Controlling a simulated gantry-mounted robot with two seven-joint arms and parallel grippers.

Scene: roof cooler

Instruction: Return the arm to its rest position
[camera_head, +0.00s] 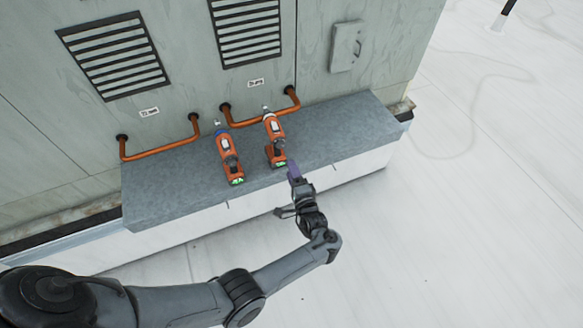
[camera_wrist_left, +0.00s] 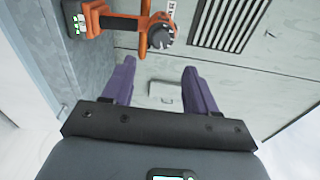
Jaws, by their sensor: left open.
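My left arm (camera_head: 285,272) comes in from the lower left and bends up toward the ledge. My left gripper (camera_head: 294,170), with purple fingers, is at the ledge's front edge, just right of and below the right orange tool. In the left wrist view the two fingers stand apart (camera_wrist_left: 158,65) with nothing between them. The right orange power tool (camera_head: 274,138) and the left one (camera_head: 228,156), which has a blue collar, lie on the ledge. An orange tool (camera_wrist_left: 98,18) shows at the upper left of the left wrist view. My right gripper is not in view.
The grey ledge (camera_head: 165,195) runs along the cooler's panelled wall (camera_head: 185,60). Copper-coloured pipes (camera_head: 160,151) stand out from the wall behind the tools. A small box (camera_head: 346,45) is fixed to the wall at the right. The white roof (camera_head: 440,240) is open to the right.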

